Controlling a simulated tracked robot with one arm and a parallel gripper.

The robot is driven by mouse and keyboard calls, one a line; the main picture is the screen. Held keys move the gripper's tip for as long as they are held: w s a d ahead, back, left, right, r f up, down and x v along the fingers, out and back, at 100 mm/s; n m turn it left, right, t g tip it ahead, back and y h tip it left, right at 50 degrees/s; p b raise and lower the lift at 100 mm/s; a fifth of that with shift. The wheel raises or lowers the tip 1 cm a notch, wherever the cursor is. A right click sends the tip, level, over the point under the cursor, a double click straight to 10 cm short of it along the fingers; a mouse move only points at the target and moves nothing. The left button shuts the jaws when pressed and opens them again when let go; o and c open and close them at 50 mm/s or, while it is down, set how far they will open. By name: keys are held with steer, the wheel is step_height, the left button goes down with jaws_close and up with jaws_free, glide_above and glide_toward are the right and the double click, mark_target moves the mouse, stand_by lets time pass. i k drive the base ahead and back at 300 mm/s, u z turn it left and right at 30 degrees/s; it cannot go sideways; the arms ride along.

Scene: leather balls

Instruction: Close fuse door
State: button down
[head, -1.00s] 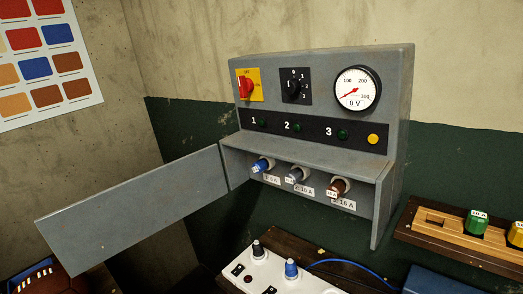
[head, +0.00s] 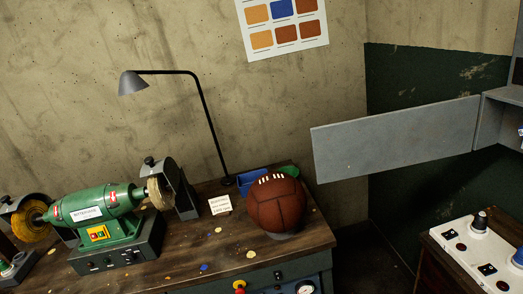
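The fuse door (head: 395,138) is a flat grey metal panel at the right of the head view. It stands wide open, swung out to the left from the grey fuse box (head: 497,110). Only a narrow left part of the box shows at the right edge; most of its front and its fuses are out of view. The door's free end hangs in the air near the right end of the workbench. My gripper is not in the picture.
A wooden workbench (head: 135,238) holds a green grinder (head: 95,210), a black lamp (head: 205,110) and a brown ball (head: 274,205). A white control panel (head: 475,255) stands below the door. A dark gap separates the bench from it.

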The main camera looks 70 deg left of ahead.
mark_target(372, 145)
steer(key=u, duration=0.25)
steer(key=k, duration=0.8)
steer(key=u, duration=0.8)
steer(key=i, duration=1.3)
steer(key=z, duration=0.35)
steer(key=i, duration=0.75)
steer(key=z, duration=0.5)
